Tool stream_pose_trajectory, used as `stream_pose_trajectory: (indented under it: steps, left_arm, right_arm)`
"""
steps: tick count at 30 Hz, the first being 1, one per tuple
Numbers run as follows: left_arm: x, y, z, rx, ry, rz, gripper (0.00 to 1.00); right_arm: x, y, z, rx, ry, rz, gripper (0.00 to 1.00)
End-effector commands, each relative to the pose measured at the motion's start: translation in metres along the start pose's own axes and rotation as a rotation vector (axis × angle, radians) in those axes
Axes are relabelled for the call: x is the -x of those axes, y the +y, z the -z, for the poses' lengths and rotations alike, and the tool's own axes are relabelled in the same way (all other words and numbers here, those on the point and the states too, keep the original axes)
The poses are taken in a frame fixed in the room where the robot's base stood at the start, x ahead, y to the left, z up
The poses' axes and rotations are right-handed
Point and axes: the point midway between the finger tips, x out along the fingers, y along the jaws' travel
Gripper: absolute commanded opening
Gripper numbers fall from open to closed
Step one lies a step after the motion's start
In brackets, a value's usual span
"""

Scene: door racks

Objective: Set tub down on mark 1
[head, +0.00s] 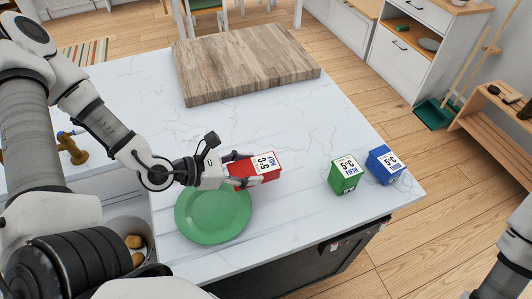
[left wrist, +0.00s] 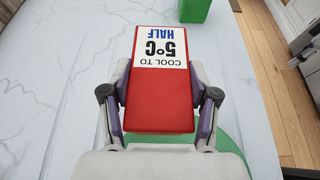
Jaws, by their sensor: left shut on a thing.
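A red tub (head: 258,169) with a white label is held by my left gripper (head: 236,170), which is shut on its sides. In the left wrist view the red tub (left wrist: 160,104) lies between the two fingers (left wrist: 161,112), its label reading "COOL TO 5°C HALF". The tub is by the upper right rim of a green plate (head: 213,214); I cannot tell whether it touches the counter. A green tub (head: 344,175) and a blue tub (head: 384,165) stand to the right. I cannot make out a mark labelled 1. My right gripper is out of view.
The white marble counter (head: 295,135) has free room between the red and green tubs. A thick wooden board (head: 243,66) lies at the back. The counter's right edge is close to the blue tub. A bin with round brown items (head: 135,241) is at lower left.

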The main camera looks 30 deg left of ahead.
Motion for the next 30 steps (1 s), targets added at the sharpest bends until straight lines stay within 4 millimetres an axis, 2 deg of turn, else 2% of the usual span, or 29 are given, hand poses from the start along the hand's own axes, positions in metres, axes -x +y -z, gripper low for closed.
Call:
stream_pose_trajectory:
  steps: [1,9,10,13,18,21,27,30]
  left_arm:
    - [-0.01,0.008,0.007,-0.005,-0.009,-0.005,0.11]
    - [-0.026,0.027,0.002,-0.003,-0.007,-0.003,0.11]
    - [-0.029,0.033,-0.003,-0.008,0.003,-0.003,0.11]
    - [-0.042,0.047,-0.007,-0.01,0.005,-0.001,0.11]
    - [-0.063,0.075,-0.017,-0.006,0.005,-0.003,0.11]
    - [-0.072,0.084,-0.019,-0.002,0.003,-0.002,0.11]
    - [-0.084,0.085,0.007,0.004,0.004,0.001,0.11]
    - [-0.087,0.085,0.013,0.001,0.0,0.0,0.11]
  right_arm:
    - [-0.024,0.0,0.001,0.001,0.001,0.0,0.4]
    - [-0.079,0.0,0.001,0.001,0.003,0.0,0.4]
    - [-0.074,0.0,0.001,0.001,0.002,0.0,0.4]
    - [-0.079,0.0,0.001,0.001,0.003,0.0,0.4]
    - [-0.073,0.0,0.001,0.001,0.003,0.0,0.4]
    - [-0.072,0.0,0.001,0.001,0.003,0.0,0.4]
    - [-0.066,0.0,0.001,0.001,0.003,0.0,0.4]
    - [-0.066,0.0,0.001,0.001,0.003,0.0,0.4]
